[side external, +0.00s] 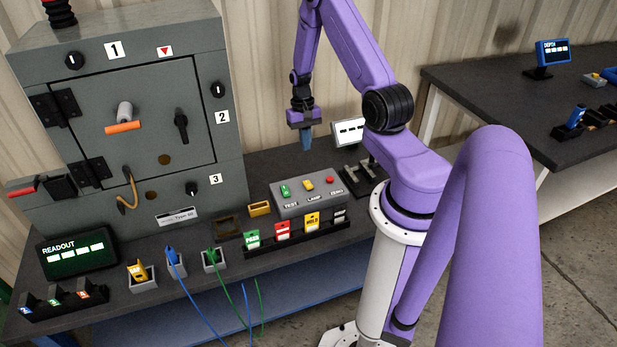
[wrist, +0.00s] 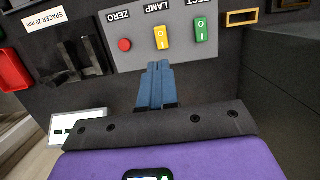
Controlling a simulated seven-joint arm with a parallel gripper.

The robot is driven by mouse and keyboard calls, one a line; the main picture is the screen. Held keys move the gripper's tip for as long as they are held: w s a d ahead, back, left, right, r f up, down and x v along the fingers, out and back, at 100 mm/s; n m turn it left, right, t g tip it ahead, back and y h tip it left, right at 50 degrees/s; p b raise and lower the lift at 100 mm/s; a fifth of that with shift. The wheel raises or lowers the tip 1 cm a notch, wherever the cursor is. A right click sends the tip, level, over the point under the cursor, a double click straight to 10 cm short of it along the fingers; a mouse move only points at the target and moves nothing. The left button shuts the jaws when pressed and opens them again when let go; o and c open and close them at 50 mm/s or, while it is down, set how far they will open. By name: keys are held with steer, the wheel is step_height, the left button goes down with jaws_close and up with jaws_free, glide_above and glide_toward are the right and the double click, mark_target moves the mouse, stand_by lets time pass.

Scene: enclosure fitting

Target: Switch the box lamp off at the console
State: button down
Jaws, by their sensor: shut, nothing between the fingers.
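The console (side external: 291,207) is a grey sloped panel on the dark bench. It carries a green TEST rocker (side external: 285,190), a yellow LAMP rocker (side external: 308,187) and a red ZERO button (side external: 330,180). In the wrist view the yellow LAMP rocker (wrist: 161,37), marked I and O, lies just past my fingertips, between the green rocker (wrist: 201,30) and the red button (wrist: 125,45). I cannot tell which end is pressed. My gripper (side external: 308,140) is shut and empty, with blue fingers (wrist: 158,68) pointing down above and apart from the console. No lit lamp shows on the grey box (side external: 235,130).
The grey box's door (side external: 145,85) is shut. Coloured tags (side external: 282,230) stand in a rack before the console. A small white display (side external: 348,132) and dark slotted holder (side external: 360,178) are right of it. Plugs and cables (side external: 175,262) line the bench's front.

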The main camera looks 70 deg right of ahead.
mark_target(310, 185)
steer(key=f, duration=0.4)
steer(key=s+a+f, duration=0.1)
steer(key=f, duration=0.7)
steer(key=shift+s+a+f, duration=0.3)
steer(key=shift+s+a, duration=0.05)
steer(key=shift+a, duration=0.05)
steer(key=shift+s+a+f+t+h, duration=0.15)
steer(key=shift+s+f+t+h, duration=0.15)
steer(key=shift+f+t+h, duration=0.25)
steer(key=shift+s+a+t+h, duration=0.1)
steer(key=shift+a+t+h, duration=0.1)
steer(key=shift+t+h, duration=0.65)
steer(key=shift+s+a+f+t+h, duration=0.1)
steer(key=shift+s+a+t+h, duration=0.15)
steer(key=shift+t+h, duration=0.55)
